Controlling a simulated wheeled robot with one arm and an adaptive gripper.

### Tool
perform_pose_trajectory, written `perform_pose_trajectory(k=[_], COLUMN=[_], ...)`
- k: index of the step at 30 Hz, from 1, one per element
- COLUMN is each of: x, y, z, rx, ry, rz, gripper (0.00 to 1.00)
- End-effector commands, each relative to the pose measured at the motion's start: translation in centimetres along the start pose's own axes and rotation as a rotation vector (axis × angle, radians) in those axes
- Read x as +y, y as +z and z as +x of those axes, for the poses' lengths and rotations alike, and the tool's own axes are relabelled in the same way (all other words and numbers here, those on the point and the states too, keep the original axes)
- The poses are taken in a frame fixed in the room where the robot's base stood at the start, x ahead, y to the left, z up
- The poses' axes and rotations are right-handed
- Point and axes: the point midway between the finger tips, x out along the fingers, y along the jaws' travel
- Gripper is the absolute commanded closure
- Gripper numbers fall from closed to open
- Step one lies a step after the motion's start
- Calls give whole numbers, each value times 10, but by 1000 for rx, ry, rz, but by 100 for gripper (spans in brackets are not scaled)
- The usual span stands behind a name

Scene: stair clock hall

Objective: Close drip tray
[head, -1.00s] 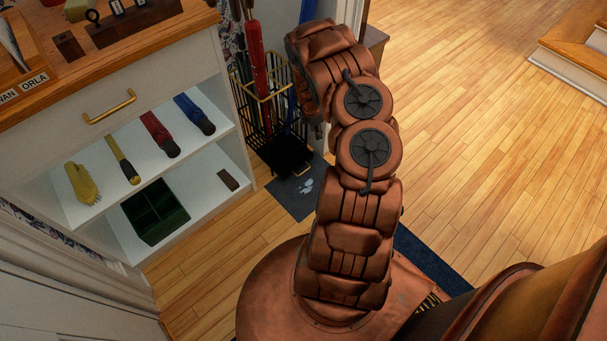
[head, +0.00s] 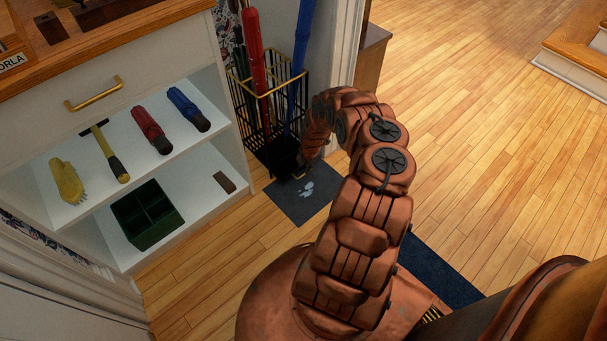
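The umbrella stand (head: 258,110) is a black wire basket with a gold rim, left of my arm. It holds a red umbrella (head: 254,52) and a blue umbrella (head: 301,42). The black drip tray (head: 280,155) shows at the foot of the stand, on the side facing the mat; how far it sticks out is hard to tell. My gripper (head: 300,168) is low down beside the tray's right front, small and dark against it. I cannot tell whether it touches the tray or how its fingers stand.
A dark grey mat (head: 318,197) with a pale wet patch lies before the stand. To the left is a white shelf unit (head: 200,207) with folded umbrellas, a brush, a hammer-like tool and a green divided box (head: 147,216). Wooden floor (head: 470,150) is free at right.

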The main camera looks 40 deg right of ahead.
Motion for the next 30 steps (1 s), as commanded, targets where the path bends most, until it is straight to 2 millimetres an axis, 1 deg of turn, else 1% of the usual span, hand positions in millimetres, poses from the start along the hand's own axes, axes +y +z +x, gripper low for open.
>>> perform_pose_trajectory(k=[1, 3, 6, 10, 15, 23, 24, 26, 30], x=[-1, -1, 0, 1, -1, -1, -1, -1, -1], y=[-2, -2, -2, -2, -1, -1, -1, -1, -1], z=[12, 23, 37, 50, 58, 59, 59, 58, 58], rx=[2, 3, 2, 1, 1, 0, 0, 0, 0], ry=[-1, -1, -1, 0, -2, -2, -2, -2, -2], rz=[-1, -1, 0, -1, 1, 0, 0, 0, 1], gripper=[67, 67, 67, 67, 67, 67, 68, 74, 89])
